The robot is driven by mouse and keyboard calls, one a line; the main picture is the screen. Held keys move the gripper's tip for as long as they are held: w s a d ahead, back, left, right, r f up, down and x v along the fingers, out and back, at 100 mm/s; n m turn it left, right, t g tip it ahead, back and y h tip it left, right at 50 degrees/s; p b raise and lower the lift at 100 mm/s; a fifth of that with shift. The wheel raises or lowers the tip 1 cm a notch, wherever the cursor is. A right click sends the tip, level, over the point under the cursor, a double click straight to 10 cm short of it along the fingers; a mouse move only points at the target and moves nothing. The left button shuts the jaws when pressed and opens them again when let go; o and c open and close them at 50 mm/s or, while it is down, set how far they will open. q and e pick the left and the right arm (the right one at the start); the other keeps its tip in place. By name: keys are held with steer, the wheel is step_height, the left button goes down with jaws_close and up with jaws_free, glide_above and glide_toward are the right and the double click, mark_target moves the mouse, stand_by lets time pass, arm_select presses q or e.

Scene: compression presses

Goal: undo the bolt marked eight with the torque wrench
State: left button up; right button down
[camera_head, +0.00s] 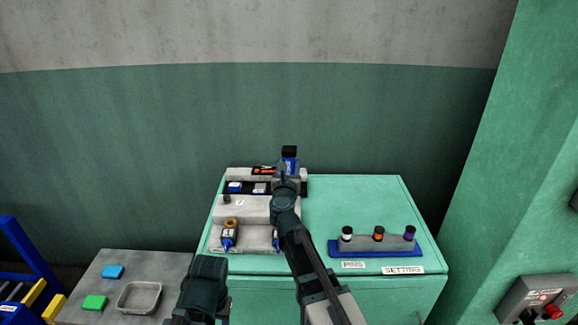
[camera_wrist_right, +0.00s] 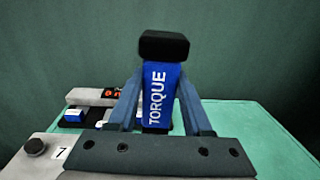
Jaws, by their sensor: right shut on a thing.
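The torque wrench (camera_head: 290,158) has a blue body and a black top; it stands upright over the back of the grey fixture. My right gripper (camera_head: 287,174) is shut on it. In the right wrist view, the blue body marked TORQUE (camera_wrist_right: 157,98) sits between the two fingers of the right gripper (camera_wrist_right: 160,108). I cannot make out a bolt marked eight in either view; my right arm and gripper hide part of the fixture. A dark round knob (camera_wrist_right: 35,147) stands beside a label reading 7 (camera_wrist_right: 61,154).
The grey fixture (camera_head: 258,206) stands on the left of the green cabinet top (camera_head: 358,199). A blue-based rack (camera_head: 376,248) with three coloured-top pieces is at the right front. A grey tray (camera_head: 139,298) lies on the lower left table. The cabinet's back right is clear.

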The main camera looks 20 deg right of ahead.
steer(key=shift+f+b, duration=1.15)
steer(key=shift+f, duration=0.2)
steer(key=shift+f+b, duration=0.85)
steer(key=shift+f, duration=0.05)
stand_by(0.8)
steer(key=shift+s+r, duration=0.1)
steer(key=shift+r, duration=0.05)
stand_by(0.9)
steer(key=shift+r+p, duration=0.25)
steer(key=shift+p, duration=0.15)
stand_by(1.4)
steer(key=shift+r+p, duration=3)
